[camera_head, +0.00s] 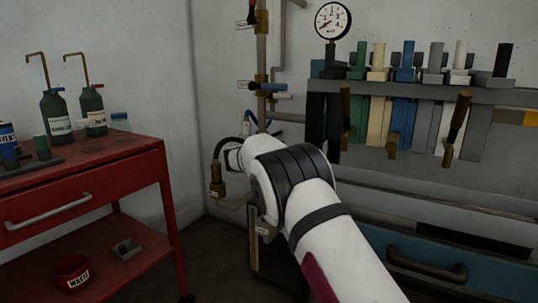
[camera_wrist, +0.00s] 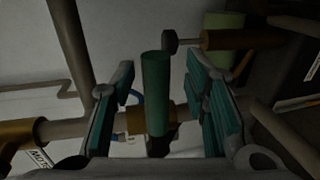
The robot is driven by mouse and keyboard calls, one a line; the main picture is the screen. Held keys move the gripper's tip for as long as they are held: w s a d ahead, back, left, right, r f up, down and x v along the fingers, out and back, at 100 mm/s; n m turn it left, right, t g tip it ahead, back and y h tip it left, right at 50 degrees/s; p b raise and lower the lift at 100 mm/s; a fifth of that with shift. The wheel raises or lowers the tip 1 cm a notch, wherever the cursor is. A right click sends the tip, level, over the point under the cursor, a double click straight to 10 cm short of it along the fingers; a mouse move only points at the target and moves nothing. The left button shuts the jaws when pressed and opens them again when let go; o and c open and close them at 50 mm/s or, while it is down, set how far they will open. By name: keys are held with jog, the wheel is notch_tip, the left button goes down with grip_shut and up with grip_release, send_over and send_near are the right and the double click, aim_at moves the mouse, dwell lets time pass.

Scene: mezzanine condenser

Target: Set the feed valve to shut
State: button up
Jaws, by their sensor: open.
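A green lever handle (camera_wrist: 155,90) stands between the spread fingers of my gripper (camera_wrist: 163,95) in the wrist view, apart from both pads. A brass valve body (camera_wrist: 160,117) on a pipe sits behind it. I cannot read a label that tells whether this is the feed valve. In the head view my arm hides the gripper and this handle. A blue-handled valve (camera_head: 262,86) with a small unreadable label sits higher on the vertical pipe. Another valve (camera_head: 252,18) with a label is near the top.
A brass fitting with a dark knob (camera_wrist: 170,41) is close to the right finger in the wrist view. A red cart (camera_head: 100,165) with bottles stands left. A tool rack (camera_head: 500,97) and a pressure gauge (camera_head: 332,20) are on the right. Pipes crowd the gripper.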

jog(key=v, duration=1)
jog(key=shift+s, duration=0.25)
jog(key=shift+a+r, duration=0.1)
jog(key=shift+a, duration=0.1)
